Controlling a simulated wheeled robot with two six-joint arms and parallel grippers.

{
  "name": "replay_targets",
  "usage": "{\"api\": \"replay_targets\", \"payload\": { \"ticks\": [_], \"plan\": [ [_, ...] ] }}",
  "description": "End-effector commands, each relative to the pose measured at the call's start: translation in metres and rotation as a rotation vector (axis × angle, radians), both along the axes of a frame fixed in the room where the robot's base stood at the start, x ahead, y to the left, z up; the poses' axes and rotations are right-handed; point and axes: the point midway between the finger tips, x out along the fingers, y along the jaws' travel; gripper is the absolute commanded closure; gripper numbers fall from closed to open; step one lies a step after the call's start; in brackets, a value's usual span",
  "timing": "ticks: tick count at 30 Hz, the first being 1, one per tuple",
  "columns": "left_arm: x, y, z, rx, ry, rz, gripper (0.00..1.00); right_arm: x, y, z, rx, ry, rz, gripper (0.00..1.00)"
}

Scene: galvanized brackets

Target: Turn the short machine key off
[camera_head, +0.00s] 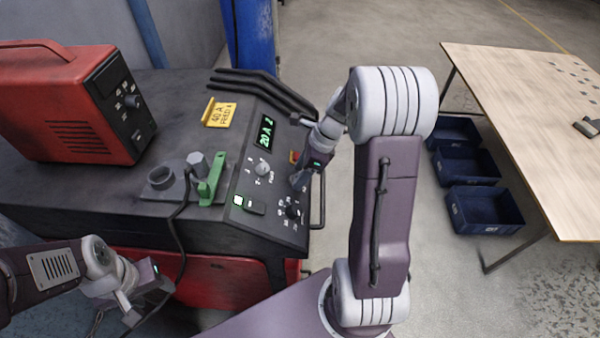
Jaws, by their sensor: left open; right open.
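The dark machine (110,200) carries a sloped control panel with a lit green display (266,132). A grey knob (262,169) sits mid-panel. A small black knob or key (293,212) sits near the lower right corner, with white marks around it; I cannot tell its exact setting. My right gripper (299,184) is open over the panel's right edge, just above that black knob and apart from it as far as I can see. My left gripper (150,303) is open and low at the left, in front of the machine, away from the panel.
A red power unit (75,100) stands on the machine's top. A wooden table (530,110) and blue bins (484,208) stand right.

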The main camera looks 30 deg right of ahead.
Motion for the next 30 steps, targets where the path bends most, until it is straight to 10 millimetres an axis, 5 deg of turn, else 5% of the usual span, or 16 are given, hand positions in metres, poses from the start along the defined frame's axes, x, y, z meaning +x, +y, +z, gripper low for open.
{"api": "replay_targets", "payload": {
  "ticks": [7, 13, 30],
  "plan": [
    [0.0, 0.0, 0.0, 0.0, 0.0, 0.0, 0.46, 0.0, 0.0, -0.001, -0.001, -0.001, 0.001, 0.45],
    [0.0, 0.0, 0.0, 0.0, 0.0, 0.0, 0.46, 0.001, 0.0, -0.001, -0.001, -0.001, 0.001, 1.0],
    [0.0, 0.0, -0.013, 0.0, 0.0, 0.0, 0.46, 0.0, 0.001, -0.002, -0.057, -0.094, 0.132, 1.0]
  ]
}}
